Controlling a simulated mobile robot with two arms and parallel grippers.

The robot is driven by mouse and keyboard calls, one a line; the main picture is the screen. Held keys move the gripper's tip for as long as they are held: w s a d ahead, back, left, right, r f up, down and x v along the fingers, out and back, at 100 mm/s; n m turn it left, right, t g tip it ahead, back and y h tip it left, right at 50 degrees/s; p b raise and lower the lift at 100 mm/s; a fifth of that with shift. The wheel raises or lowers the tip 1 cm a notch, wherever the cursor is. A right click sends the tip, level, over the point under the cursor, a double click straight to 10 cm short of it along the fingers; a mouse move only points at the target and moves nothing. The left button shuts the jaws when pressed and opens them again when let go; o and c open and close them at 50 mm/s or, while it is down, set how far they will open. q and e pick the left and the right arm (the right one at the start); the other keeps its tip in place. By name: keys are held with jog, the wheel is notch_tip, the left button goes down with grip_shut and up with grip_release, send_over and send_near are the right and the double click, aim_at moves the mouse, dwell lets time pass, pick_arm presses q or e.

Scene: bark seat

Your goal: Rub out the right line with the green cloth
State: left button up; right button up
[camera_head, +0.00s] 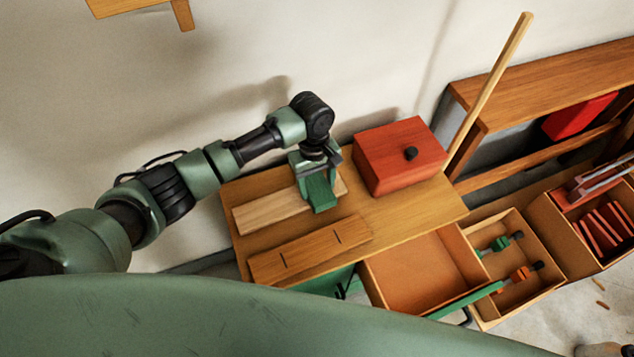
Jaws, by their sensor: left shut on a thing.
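A brown wooden board (311,250) lies along the front edge of the workbench (413,213) and bears two short dark lines. The left line (284,261) and the right line (338,237) both show clearly. My left gripper (317,175) points down over the bench, behind the brown board, and is shut on the green cloth (322,194), which looks like a folded block. The cloth is over the pale plank (268,214), behind the right line and apart from it. I cannot tell whether it touches the plank. My right gripper is out of view.
A red box with a dark knob (399,158) stands at the bench's back right. A wooden pole (490,92) leans on the wall beside it. An open drawer (424,270) juts out in front. A tray with green and orange clamps (513,263) is farther right.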

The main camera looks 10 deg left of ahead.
pick_arm(q)
jog(key=shift+f, duration=0.45)
